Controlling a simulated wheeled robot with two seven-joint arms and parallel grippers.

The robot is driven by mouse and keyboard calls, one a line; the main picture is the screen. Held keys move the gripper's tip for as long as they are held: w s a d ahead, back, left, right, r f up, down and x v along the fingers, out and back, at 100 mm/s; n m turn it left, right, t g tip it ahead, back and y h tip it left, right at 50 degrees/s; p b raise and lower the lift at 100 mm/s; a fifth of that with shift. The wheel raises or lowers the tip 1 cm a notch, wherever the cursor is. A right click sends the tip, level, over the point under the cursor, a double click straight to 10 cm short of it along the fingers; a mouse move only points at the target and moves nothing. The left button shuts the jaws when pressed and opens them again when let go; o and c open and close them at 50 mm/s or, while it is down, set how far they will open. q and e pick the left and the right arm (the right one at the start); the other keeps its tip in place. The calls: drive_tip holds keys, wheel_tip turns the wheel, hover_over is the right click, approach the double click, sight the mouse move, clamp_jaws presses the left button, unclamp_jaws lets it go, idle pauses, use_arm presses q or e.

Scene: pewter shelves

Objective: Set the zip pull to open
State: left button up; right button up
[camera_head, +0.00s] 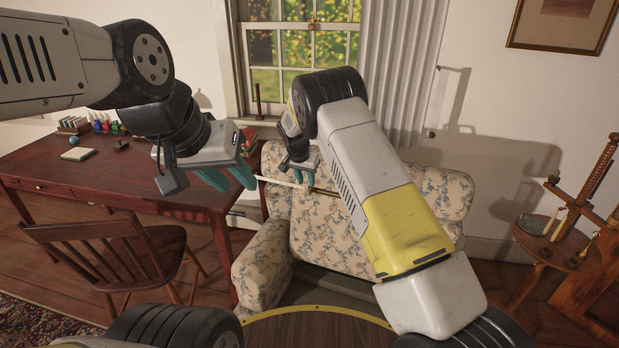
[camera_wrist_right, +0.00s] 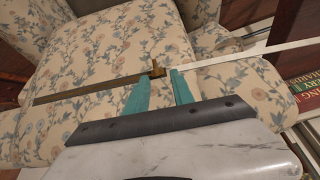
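A long thin strip, white (camera_head: 280,182) on one part and dull brass on the other, spans the space in front of the armchair. In the right wrist view its brass part (camera_wrist_right: 95,88) runs left and its white part (camera_wrist_right: 250,51) runs right. A small brass zip pull (camera_wrist_right: 157,69) sits where they meet. My right gripper (camera_wrist_right: 159,76) has its teal fingertips apart, one on each side of the pull, with gaps showing. My left gripper (camera_head: 236,182) has its teal fingers spread near the white end; whether they touch the strip is unclear.
A floral armchair (camera_head: 262,262) stands below the strip. A red-brown desk (camera_head: 120,180) with small items and a wooden chair (camera_head: 110,250) are at left. A small round table (camera_head: 560,240) is at right, and a window (camera_head: 300,50) is behind.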

drive_tip(key=shift+v, duration=1.6)
drive_tip(key=s+d+r+y, duration=0.1)
drive_tip(key=s+d+r, duration=0.65)
drive_tip(key=r, duration=0.35)
drive_tip(key=s+d+r+y, duration=0.2)
drive_tip(key=s+d+r, duration=0.5)
drive_tip(key=r, duration=0.4)
drive_tip(key=s+d+r+n+t, duration=0.1)
drive_tip(key=s+d+r+n, duration=0.1)
drive_tip(key=s, duration=1.2)
drive_tip(key=s+d+r+n, duration=0.1)
drive_tip(key=s+d+n, duration=0.1)
drive_tip(key=s, duration=1.3)
drive_tip(key=shift+s+d+r+t+y, duration=0.15)
drive_tip(key=shift+d+r+t+y, duration=0.15)
drive_tip(key=shift+d+r+t, duration=0.1)
